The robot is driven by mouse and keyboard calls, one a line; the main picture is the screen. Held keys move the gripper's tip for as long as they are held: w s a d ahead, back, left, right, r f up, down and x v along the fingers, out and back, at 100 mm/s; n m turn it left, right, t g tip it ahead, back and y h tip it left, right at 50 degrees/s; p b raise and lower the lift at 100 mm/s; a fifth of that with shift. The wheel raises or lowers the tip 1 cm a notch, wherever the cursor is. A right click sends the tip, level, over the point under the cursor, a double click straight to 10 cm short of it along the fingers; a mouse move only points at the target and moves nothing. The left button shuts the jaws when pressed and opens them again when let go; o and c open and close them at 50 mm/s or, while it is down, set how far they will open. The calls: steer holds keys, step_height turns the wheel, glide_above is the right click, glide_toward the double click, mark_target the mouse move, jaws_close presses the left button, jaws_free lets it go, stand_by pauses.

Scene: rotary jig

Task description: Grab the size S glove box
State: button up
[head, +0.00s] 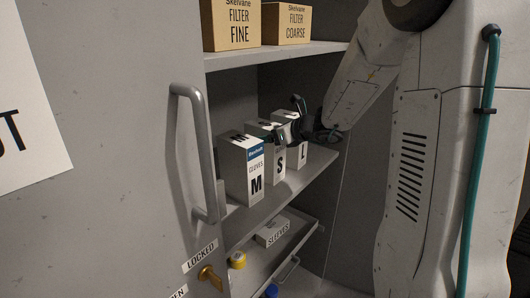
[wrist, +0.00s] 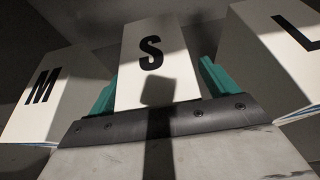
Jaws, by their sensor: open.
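The size S glove box (head: 278,160) stands upright on the cabinet's middle shelf, between the M box (head: 242,168) and the L box (head: 296,172). In the wrist view the S box (wrist: 152,62) is centred, its lettered face toward the camera. My gripper (wrist: 158,88) is open, with one teal finger on each side of the S box. I cannot tell whether the fingers touch it. In the head view my gripper (head: 290,130) is at the upper part of the boxes and partly hides the S and L boxes.
The M box (wrist: 45,95) and L box (wrist: 290,60) stand close on either side. The upper shelf (head: 270,53) holds filter boxes (head: 230,24). The lower shelf holds a sleeves box (head: 271,232) and a yellow item (head: 237,260). The cabinet door (head: 120,130) stands at left.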

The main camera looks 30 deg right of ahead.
steer(key=shift+w+a+f, duration=0.1)
steer(key=shift+w, duration=0.1)
steer(key=c, duration=1.6)
steer(key=shift+c, duration=0.2)
